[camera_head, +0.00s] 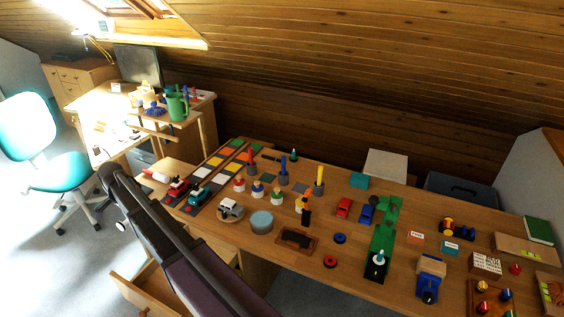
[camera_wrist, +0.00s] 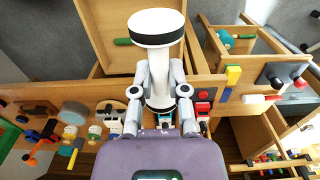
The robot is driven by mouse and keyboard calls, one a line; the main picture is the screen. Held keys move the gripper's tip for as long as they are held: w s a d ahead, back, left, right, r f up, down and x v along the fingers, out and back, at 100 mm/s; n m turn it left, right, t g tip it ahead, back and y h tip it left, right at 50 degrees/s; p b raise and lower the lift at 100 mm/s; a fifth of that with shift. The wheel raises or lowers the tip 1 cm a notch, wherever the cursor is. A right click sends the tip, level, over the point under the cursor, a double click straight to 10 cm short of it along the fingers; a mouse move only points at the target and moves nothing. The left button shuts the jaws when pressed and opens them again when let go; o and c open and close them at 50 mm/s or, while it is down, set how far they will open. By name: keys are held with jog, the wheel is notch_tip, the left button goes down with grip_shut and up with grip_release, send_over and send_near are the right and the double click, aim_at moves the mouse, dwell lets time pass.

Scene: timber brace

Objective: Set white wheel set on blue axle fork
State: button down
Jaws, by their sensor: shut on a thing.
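My gripper (camera_wrist: 160,78) fills the middle of the wrist view, its two grey fingers closed around a white shaft-like piece. This white piece (camera_wrist: 156,22) has a broad white end with a black band and fits the white wheel set. A second black band shows lower down, between the fingers. In the head view my arm crosses the lower left; its fingertips and the held piece cannot be made out there. I cannot tell the blue axle fork for certain; a blue wheeled piece with a tan block (camera_head: 429,290) stands near the right front edge of the bench.
A red toy engine (camera_head: 179,188) and a teal one (camera_head: 198,196) stand at the bench's left end. Several coloured pegs stand mid-bench. A green track (camera_head: 382,243), dark-wheeled pieces (camera_head: 457,230) and labelled blocks crowd the right. An open drawer (camera_head: 142,285) juts out in front.

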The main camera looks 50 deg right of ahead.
notch_tip(320, 180, up, 12)
jog(key=p, duration=1.1)
jog(key=shift+r, duration=0.25)
jog(key=shift+d, duration=0.15)
